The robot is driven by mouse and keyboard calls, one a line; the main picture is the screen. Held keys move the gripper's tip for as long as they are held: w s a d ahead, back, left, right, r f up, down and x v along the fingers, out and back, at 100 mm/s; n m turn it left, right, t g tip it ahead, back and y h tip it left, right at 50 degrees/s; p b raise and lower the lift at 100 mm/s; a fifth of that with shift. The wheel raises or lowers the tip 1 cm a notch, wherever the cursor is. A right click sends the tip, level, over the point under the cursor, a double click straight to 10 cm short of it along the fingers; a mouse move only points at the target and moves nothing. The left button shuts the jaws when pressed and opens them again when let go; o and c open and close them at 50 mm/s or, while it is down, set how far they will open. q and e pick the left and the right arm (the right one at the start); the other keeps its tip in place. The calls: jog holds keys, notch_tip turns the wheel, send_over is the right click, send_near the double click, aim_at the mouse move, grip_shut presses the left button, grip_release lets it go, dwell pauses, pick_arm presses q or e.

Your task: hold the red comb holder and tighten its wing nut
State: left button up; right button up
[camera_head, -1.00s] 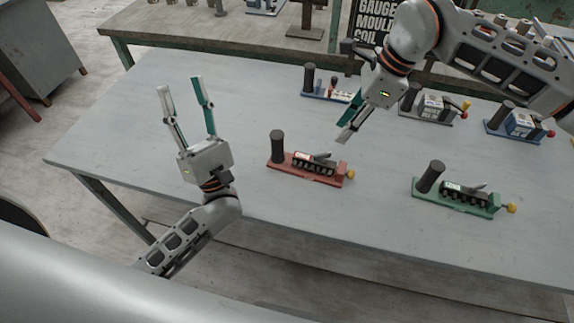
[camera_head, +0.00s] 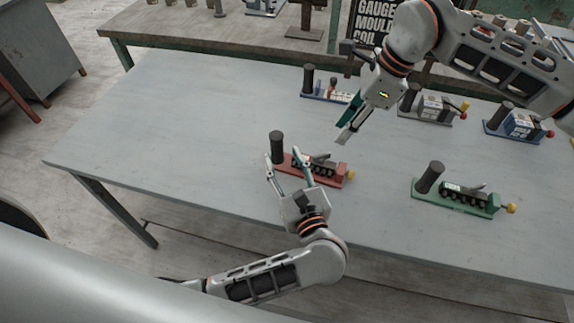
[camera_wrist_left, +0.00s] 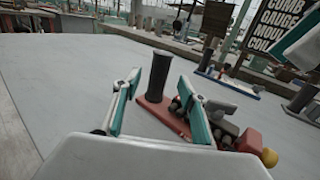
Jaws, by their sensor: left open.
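The red comb holder (camera_head: 325,180) lies on the grey table, with a dark upright handle (camera_head: 277,147) at its left end and a yellow wing nut (camera_head: 350,175) at its right end. My left gripper (camera_head: 283,157) is open at the holder's near left side, its fingers pointing toward the dark handle. In the left wrist view the handle (camera_wrist_left: 158,78) stands beyond and between the two open fingers (camera_wrist_left: 160,105), and the yellow nut (camera_wrist_left: 269,157) shows at lower right. My right gripper (camera_head: 344,137) hangs above the table behind the holder, its fingers close together; its grip is unclear.
A green holder (camera_head: 455,206) stands to the right. Blue (camera_head: 326,96), grey (camera_head: 425,117) and another blue holder (camera_head: 507,131) stand along the back. A dark sign (camera_head: 375,22) stands behind. The table's left part is clear.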

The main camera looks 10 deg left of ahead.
aim_at(322, 154)
pick_arm(q)
jog(key=x, duration=0.6)
jog(key=shift+s, duration=0.1)
grip_shut()
pick_arm(e)
jog(key=shift+a+r, duration=0.1)
jog(key=shift+a, duration=0.1)
jog(key=shift+c, duration=0.7)
jog(key=a+r+n+h, duration=0.3)
jog(key=a+n+h, duration=0.1)
jog(key=n, duration=0.1)
jog(key=f, duration=1.2)
jog(key=shift+s+d+f, duration=0.15)
jog(key=shift+s+d, duration=0.05)
